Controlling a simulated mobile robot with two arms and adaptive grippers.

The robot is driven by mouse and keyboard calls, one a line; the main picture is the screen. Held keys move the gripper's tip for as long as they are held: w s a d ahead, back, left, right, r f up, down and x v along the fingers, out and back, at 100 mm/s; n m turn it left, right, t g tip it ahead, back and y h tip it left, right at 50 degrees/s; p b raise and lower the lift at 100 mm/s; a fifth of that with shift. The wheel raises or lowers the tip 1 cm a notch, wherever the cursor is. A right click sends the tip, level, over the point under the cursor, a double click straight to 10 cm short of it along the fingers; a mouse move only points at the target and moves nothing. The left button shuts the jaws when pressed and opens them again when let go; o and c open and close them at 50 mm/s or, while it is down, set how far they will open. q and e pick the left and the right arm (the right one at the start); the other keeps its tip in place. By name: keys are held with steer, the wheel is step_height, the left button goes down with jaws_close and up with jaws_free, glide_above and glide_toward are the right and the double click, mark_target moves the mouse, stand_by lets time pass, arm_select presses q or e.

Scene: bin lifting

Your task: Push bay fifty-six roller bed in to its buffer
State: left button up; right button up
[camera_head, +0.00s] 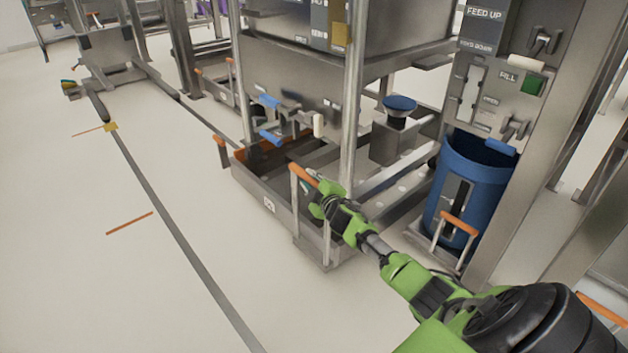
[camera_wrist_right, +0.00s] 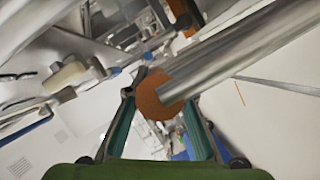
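The roller bed (camera_head: 283,219) is a low grey metal frame under a tall steel station, with a small label on its front that I cannot read clearly. An orange-topped handle (camera_head: 304,174) stands on its front right corner. My right gripper (camera_head: 308,188) is at this handle. In the right wrist view my right gripper (camera_wrist_right: 163,88) has its two teal fingers on either side of the round orange handle end (camera_wrist_right: 158,97), close to its edges. A metal post crosses in front of one finger, so contact is unclear. My left gripper is not in view.
A blue bin (camera_head: 468,187) stands right of the bed, with another orange-topped handle (camera_head: 459,224) before it. A control panel (camera_head: 500,85) is above the bin. A steel upright (camera_head: 353,100) rises just behind my gripper.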

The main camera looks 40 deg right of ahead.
steer(key=shift+o, duration=1)
steer(key=shift+w+a+f, duration=0.1)
steer(key=shift+w+a, duration=0.3)
steer(key=shift+a, duration=0.3)
steer(key=shift+s+d, duration=0.2)
steer(key=shift+d, duration=0.1)
steer(key=v, duration=1.2)
steer(key=shift+w+a, duration=0.1)
